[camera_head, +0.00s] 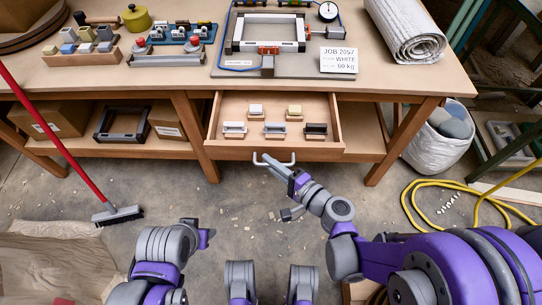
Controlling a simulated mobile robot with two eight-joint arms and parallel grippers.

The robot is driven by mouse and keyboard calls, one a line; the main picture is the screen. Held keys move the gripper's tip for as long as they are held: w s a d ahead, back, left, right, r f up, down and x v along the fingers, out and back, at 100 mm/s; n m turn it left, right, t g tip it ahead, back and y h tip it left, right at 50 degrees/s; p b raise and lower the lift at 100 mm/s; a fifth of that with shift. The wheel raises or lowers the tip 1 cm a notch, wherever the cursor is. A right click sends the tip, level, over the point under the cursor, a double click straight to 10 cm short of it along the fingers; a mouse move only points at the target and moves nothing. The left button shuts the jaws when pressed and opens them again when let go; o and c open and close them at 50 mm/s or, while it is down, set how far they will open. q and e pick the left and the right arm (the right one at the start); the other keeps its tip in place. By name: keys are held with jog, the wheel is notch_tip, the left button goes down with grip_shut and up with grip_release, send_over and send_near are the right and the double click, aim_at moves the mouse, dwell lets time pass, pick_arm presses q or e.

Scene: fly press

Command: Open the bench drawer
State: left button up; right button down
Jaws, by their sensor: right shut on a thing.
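The bench drawer (214,118) is pulled out from under the workbench, with several small stamp-like pieces lying inside it. Its pale handle (261,161) is on the lower front edge. My right gripper (279,168) is at the handle and shut on it. My left arm comes in at the lower left, and its gripper (205,236) is well away from the drawer, over the floor. Its fingers are too unclear to tell whether they are open.
The wooden bench (190,80) holds a printing frame (268,33), several small blocks and a paper roll (408,30). A red-handled broom (118,214) stands at left. A yellow hose (440,185) and a white bag (425,150) are at right. Floor before the drawer is mostly clear.

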jog(key=shift+s, duration=0.65)
jog(key=c, duration=0.9)
grip_release()
jog(key=shift+s+d, duration=0.1)
jog(key=p+v, duration=0.1)
jog(key=v, duration=0.9)
jog(key=shift+s+d, duration=0.2)
jog(key=shift+s, duration=0.05)
